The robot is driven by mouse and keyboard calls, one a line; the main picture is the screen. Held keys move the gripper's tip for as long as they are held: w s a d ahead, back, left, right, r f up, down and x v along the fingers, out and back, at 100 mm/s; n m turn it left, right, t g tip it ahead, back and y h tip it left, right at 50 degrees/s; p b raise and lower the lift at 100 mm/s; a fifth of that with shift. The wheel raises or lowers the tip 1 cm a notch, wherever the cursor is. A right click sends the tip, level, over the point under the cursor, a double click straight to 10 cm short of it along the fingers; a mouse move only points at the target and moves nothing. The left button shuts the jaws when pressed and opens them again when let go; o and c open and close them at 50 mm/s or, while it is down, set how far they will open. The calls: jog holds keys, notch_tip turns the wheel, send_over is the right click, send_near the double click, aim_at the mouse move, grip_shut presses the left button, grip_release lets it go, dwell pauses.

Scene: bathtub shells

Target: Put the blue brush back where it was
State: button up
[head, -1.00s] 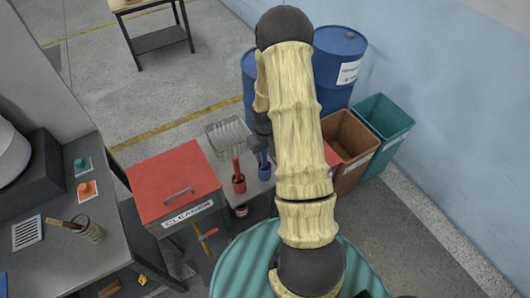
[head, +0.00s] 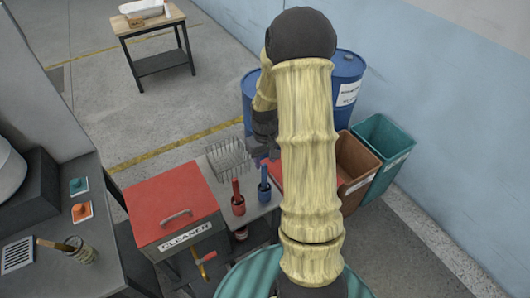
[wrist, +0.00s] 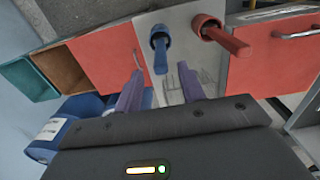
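The blue brush (head: 264,181) stands upright in a blue holder (head: 264,196) on a grey bench, right of a red brush (head: 238,192) in a red holder. In the wrist view, the blue brush handle (wrist: 160,58) points toward me from its round holder, and the red brush (wrist: 228,42) is to its right. My gripper (head: 264,157) is just above the blue handle in the head view. In the wrist view, my gripper (wrist: 161,72) has its two purple fingers apart with nothing clasped. The handle's end lies beyond and between the fingertips. The brush's lower end is hidden.
A wire rack (head: 228,158) stands behind the brushes. A red-lidded cleaner box (head: 172,205) is left. Brown (head: 357,165) and teal (head: 383,148) bins and blue drums (head: 345,75) are right and behind. A side table (head: 60,215) is at far left.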

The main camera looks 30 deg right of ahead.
jog(key=shift+r+b, duration=0.35)
jog(key=shift+r, duration=1.75)
jog(key=shift+a+r, duration=0.1)
jog(key=shift+a, duration=0.15)
jog(key=s+a+r+t, duration=0.1)
jog(key=s+a+r, duration=0.2)
jog(key=s+a, duration=0.3)
jog(key=s+a+r+t, duration=0.1)
jog(key=s+a+r, duration=0.2)
jog(key=s+a, duration=0.3)
jog(key=shift+a+r+t, duration=0.3)
jog(key=shift+a+r, duration=0.1)
jog(key=shift+a, duration=0.15)
